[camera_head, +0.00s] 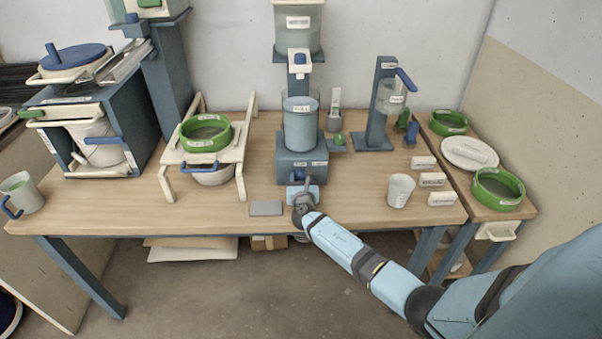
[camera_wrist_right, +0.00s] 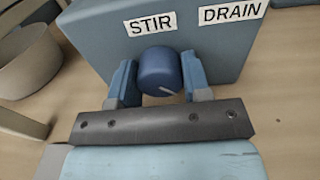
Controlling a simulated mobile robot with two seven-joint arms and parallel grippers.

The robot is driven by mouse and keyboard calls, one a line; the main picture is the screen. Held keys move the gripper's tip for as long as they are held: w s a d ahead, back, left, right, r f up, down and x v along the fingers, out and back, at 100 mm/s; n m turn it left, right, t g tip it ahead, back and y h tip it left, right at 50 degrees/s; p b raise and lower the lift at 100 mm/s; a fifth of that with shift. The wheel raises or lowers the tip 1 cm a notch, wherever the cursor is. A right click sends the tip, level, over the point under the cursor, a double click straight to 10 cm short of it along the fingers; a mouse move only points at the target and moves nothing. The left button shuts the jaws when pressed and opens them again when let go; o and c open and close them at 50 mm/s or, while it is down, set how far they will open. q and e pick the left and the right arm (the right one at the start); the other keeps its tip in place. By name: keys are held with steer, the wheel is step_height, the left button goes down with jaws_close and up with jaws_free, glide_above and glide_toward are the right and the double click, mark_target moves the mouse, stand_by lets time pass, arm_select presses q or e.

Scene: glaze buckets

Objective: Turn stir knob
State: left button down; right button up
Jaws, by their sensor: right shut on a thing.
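The stir knob (camera_wrist_right: 158,68) is a round dark blue knob with a short pale line on its face, below the STIR label (camera_wrist_right: 151,23) in the right wrist view. My right gripper (camera_head: 299,181) is at the front of that base. In the right wrist view its two fingers (camera_wrist_right: 160,84) stand either side of the knob, shut on it. In the head view the gripper hides the knob. My left gripper is not in view.
A DRAIN label (camera_wrist_right: 232,12) sits right of STIR. A grey plate (camera_head: 265,208) lies left of my right gripper; a white cup (camera_head: 399,191) and label blocks (camera_head: 432,180) stand right. A white stand with a green-rimmed sieve (camera_head: 205,134) is left of the mixer.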

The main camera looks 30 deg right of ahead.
steer(key=shift+r+n+p, duration=0.15)
steer(key=shift+n+p, duration=0.55)
steer(key=shift+n, duration=0.2)
steer(key=n+p, duration=0.2)
steer(key=shift+n, duration=0.3)
steer(key=n+p, duration=0.3)
steer(key=n, duration=0.2)
steer(key=shift+h+p, duration=0.3)
steer(key=shift+p, duration=0.1)
steer(key=n+p, duration=0.2)
steer(key=n, duration=0.1)
steer(key=shift+a+n, duration=0.1)
steer(key=shift+n, duration=0.3)
steer(key=shift+f+n+g+p, duration=0.25)
steer(key=shift+n+p, duration=0.35)
steer(key=shift+n, duration=0.7)
steer(key=shift+n, duration=0.3)
steer(key=o, duration=0.9)
